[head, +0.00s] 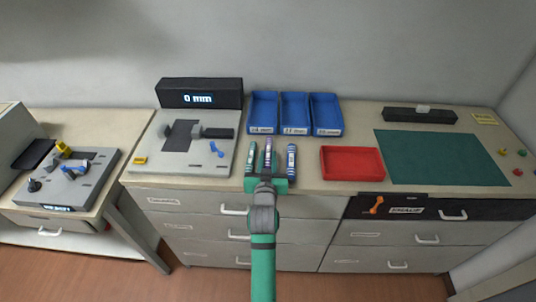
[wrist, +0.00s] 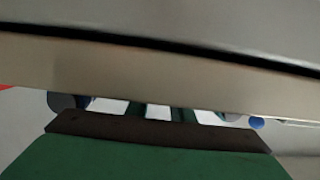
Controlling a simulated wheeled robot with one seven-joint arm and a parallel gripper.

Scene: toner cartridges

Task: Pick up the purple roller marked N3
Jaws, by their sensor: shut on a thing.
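Three rollers stand in a row near the counter's front edge in the head view: a dark one (head: 251,153) at left, a purple one (head: 268,150) in the middle and a blue one (head: 291,159) at right. Their markings are too small to read. My green gripper (head: 266,172) reaches in from the front and is shut on the purple roller, whose lower part it hides. I cannot tell whether the roller is clear of the counter. In the wrist view the counter's edge (wrist: 150,75) covers most of the gripper's fingers, and the purple roller is not clearly visible.
Three blue bins (head: 294,112) stand behind the rollers. A grey device (head: 183,150) with a display reading 0 mm (head: 198,98) is at left. A red tray (head: 352,163) and a green mat (head: 442,157) lie at right. Drawers (head: 240,228) face my arm.

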